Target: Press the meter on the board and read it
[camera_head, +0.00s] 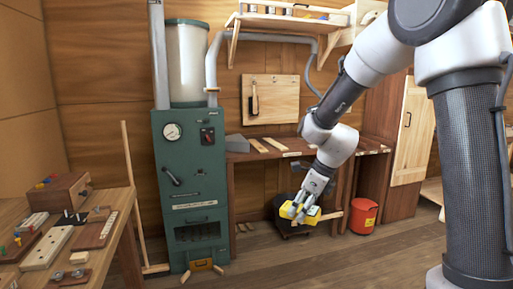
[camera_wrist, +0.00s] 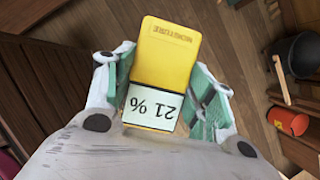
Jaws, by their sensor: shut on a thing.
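My gripper (camera_head: 304,204) is low in front of the workbench in the head view. It is shut on a yellow meter (camera_head: 313,213). In the wrist view the meter (camera_wrist: 166,52) sits between my gripper's green-padded fingers (camera_wrist: 162,78). Its label, upside down, seems to read MOISTURE. Its pale display (camera_wrist: 152,107), also upside down, reads 21 %. The meter's far end appears over the wooden floor in the wrist view. I cannot make out a board against the meter. A pale wood strip (camera_head: 331,215) shows just right of the meter in the head view.
A green cabinet (camera_head: 190,185) with a dial stands left of my gripper. A red bucket (camera_head: 363,216) stands on its right, and a dark object (camera_head: 290,229) is close behind and below it. A bench (camera_head: 100,245) with small parts is at left. The front floor is clear.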

